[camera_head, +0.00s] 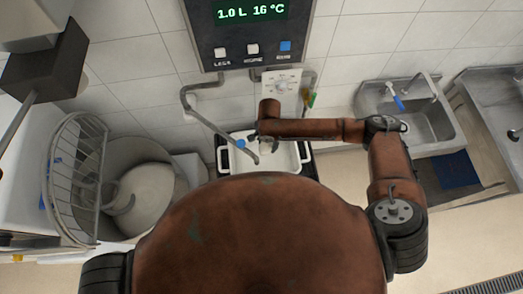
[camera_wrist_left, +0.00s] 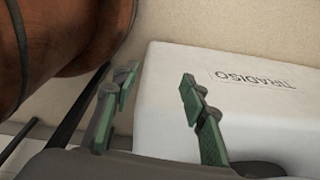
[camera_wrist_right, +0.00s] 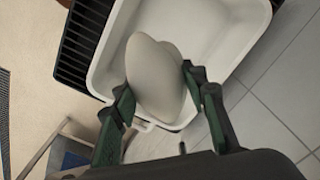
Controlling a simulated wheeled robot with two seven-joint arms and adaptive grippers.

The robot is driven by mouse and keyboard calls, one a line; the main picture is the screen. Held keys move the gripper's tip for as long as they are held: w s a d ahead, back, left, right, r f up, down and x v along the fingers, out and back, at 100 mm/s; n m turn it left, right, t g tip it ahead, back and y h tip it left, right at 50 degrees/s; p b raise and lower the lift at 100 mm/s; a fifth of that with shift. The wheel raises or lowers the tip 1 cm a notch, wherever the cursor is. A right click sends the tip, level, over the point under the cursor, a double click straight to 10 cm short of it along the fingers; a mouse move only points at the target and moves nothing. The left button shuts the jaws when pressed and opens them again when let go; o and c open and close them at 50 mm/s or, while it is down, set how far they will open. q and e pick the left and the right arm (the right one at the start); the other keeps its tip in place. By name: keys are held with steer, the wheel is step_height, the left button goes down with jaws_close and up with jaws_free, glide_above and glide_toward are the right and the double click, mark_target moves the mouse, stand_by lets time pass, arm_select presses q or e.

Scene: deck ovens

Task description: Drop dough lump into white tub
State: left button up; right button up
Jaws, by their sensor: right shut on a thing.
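The dough lump (camera_wrist_right: 150,75) is pale and smooth, pinched between the two fingers of my right gripper (camera_wrist_right: 157,84). In the right wrist view it hangs over the near part of the white tub (camera_wrist_right: 262,22). Whether it touches the tub floor is unclear. In the head view the white tub (camera_head: 224,160) stands below the wall panel, and my right arm reaches over it; the dough cannot be made out there. My left gripper (camera_wrist_left: 152,84) is open and empty, its fingers apart beside a white box (camera_wrist_left: 165,110) with printed letters.
A mixer bowl (camera_head: 120,160) with a wire guard (camera_head: 73,185) stands left of the tub. A bent metal pipe (camera_head: 215,115) reaches over the tub. A dark ribbed surface (camera_wrist_right: 80,45) borders the tub.

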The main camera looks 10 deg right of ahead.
steer(key=shift+w, duration=0.35)
steer(key=shift+f+b, duration=0.2)
steer(key=shift+b, duration=0.15)
step_height(320, 180, down, 2)
steer(key=b, duration=0.2)
steer(key=shift+f+b, duration=0.1)
steer(key=shift+b, duration=0.2)
step_height(320, 180, down, 3)
steer(key=b, duration=0.3)
steer(key=shift+r, duration=0.2)
steer(key=shift+f+b, duration=0.35)
steer(key=shift+b, duration=0.1)
arm_select(q)
step_height(320, 180, down, 7)
steer(key=shift+s, duration=0.25)
steer(key=shift+f, duration=0.1)
arm_select(e)
steer(key=shift+s, duration=0.1)
